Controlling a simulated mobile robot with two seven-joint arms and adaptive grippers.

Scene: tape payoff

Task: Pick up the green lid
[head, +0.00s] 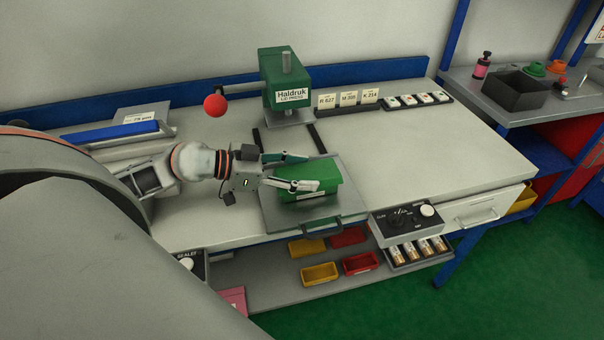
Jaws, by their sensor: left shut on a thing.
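My left gripper (311,171) comes in from the left, with one finger along the far side and one across the near side of the top. It is shut on the green lid, and its fingers hide part of it. I cannot see a gap under the lid. My right gripper is not in view.
A green press (286,80) with a red knob (215,105) stands behind the plate. Label cards (348,98) stand at the back. A control box (404,219) is at the front right edge. Red and yellow bins (320,272) lie on the shelf below. The table's right side is clear.

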